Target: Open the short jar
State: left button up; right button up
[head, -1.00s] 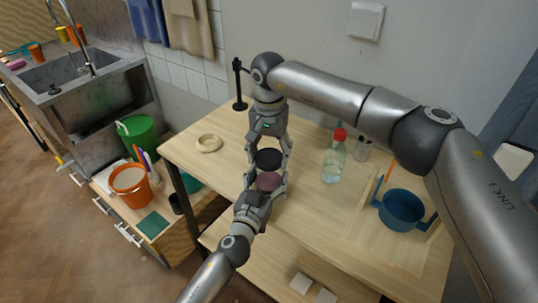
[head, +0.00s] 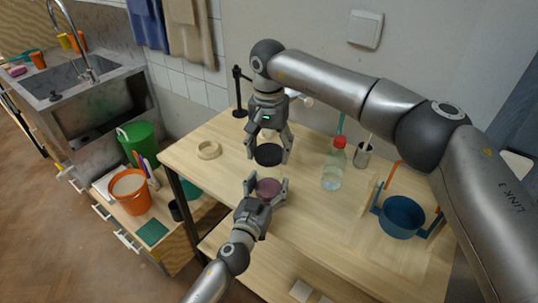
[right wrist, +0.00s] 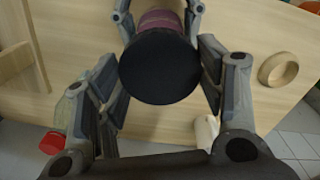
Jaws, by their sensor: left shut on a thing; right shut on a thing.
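The short jar (head: 268,189) is purple, and my left gripper (head: 266,183) is shut around it over the table. The black round lid (head: 268,156) is in my right gripper (head: 269,151), which is shut on its sides. The lid is held above the jar, with a visible gap between them in the head view. In the right wrist view the lid (right wrist: 160,66) covers much of the jar (right wrist: 160,20), whose purple side shows behind it between the left fingers. The jar's inside is hidden or too small to tell.
The front middle is clear. An orange bucket (head: 130,193) stands lower left.

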pick_arm(q)
jog(key=o, duration=2.1)
jog(key=shift+c, duration=0.2)
jog(key=shift+s, duration=0.1)
